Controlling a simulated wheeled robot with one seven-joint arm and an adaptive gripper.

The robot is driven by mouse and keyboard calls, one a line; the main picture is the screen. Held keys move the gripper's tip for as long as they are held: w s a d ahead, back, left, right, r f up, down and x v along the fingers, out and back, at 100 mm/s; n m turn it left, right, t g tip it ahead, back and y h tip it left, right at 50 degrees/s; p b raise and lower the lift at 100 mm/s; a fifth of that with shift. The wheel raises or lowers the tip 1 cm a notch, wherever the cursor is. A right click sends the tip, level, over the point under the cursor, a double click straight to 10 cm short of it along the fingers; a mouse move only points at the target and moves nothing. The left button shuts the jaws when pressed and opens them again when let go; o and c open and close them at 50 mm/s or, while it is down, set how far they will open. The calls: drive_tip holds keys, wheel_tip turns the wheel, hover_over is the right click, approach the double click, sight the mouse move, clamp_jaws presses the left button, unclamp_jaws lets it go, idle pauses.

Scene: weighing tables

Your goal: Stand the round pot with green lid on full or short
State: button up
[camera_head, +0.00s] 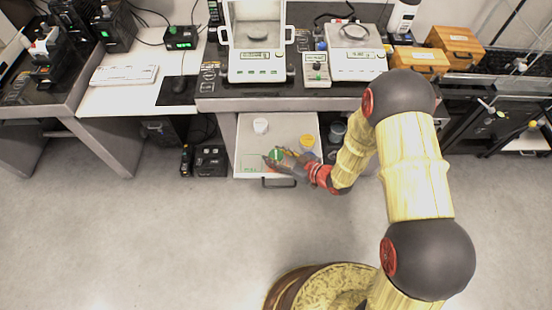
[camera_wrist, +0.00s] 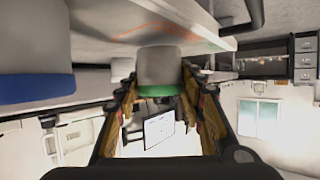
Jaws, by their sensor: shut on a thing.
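The round pot with green lid (camera_head: 276,153) is at the front of the pulled-out drawer (camera_head: 243,140), between the fingers of my gripper (camera_head: 274,158). In the wrist view my gripper (camera_wrist: 160,82) is shut on the pot's pale grey body (camera_wrist: 160,66), with the green lid (camera_wrist: 160,91) toward the picture's bottom, as that view is upside down. The pot looks upright, its base near or on the drawer surface; I cannot tell if it touches. A green marked outline (camera_head: 250,164) lies at the drawer's front left. An orange outline (camera_wrist: 150,30) shows beside the pot.
A white pot (camera_head: 260,125) stands farther back in the drawer. A pot with a yellow lid (camera_head: 307,142) stands right of my gripper. A blue-lidded pot (camera_wrist: 35,88) is close at the left in the wrist view. Balances (camera_head: 257,65) stand on the table behind.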

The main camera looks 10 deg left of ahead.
drive_tip(key=shift+f, duration=0.45)
drive_tip(key=shift+f, duration=0.15)
drive_tip(key=o, duration=1.3)
drive_tip(key=shift+r, duration=0.2)
drive_tip(key=p+v, duration=0.3)
drive_tip(key=v, duration=0.9)
